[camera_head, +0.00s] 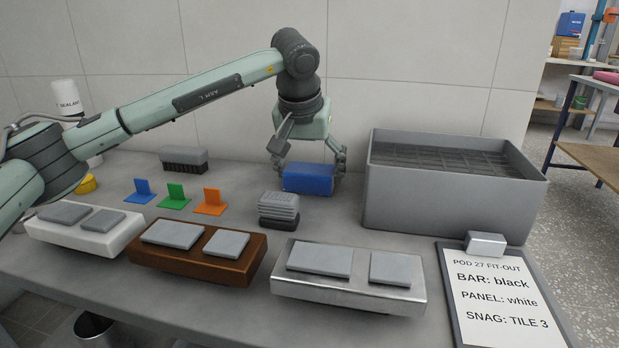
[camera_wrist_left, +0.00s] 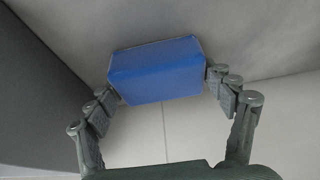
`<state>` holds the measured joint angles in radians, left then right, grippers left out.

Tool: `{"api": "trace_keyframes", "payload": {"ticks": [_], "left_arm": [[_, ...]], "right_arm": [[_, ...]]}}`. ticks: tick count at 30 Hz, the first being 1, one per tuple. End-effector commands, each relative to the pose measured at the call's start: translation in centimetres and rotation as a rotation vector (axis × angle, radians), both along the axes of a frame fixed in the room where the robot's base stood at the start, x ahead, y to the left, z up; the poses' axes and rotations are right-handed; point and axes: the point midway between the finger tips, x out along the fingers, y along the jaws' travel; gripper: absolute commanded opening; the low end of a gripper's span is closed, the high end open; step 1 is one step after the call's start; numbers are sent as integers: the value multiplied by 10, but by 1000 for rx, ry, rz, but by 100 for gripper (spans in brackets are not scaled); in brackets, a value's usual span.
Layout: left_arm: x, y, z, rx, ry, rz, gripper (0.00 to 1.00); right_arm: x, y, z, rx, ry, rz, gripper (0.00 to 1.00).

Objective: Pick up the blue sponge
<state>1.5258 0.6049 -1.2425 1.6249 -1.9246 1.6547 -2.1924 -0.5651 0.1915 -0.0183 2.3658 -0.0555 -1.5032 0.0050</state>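The blue sponge (camera_head: 308,180) is near the back of the counter, left of the grey crate. My left gripper (camera_head: 308,170) comes down over it from above, one finger at each end. In the left wrist view the sponge (camera_wrist_left: 158,72) spans the gap between the fingertips, and both tips appear to touch its ends. The gripper looks shut on it. I cannot tell whether the sponge is clear of the counter. My right gripper is not in view.
A grey crate (camera_head: 450,207) stands right of the sponge. A stack of grey pads (camera_head: 279,209) is just in front-left. Blue, green and orange (camera_head: 211,202) tabs, a brush (camera_head: 183,159) and white, brown and metal (camera_head: 345,290) blocks lie left and in front. A clipboard (camera_head: 500,300) lies front right.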

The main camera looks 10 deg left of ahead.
Motion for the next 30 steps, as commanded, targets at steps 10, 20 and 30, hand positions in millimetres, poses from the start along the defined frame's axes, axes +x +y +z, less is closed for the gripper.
{"api": "trace_keyframes", "payload": {"ticks": [10, 20, 30], "left_arm": [[0, 0, 1, 0, -1, 0, 57], [1, -1, 48, -1, -5, 0, 57], [0, 0, 97, 0, -1, 0, 57]], "right_arm": [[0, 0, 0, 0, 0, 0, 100], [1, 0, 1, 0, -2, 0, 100], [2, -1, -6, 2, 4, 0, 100]]}}
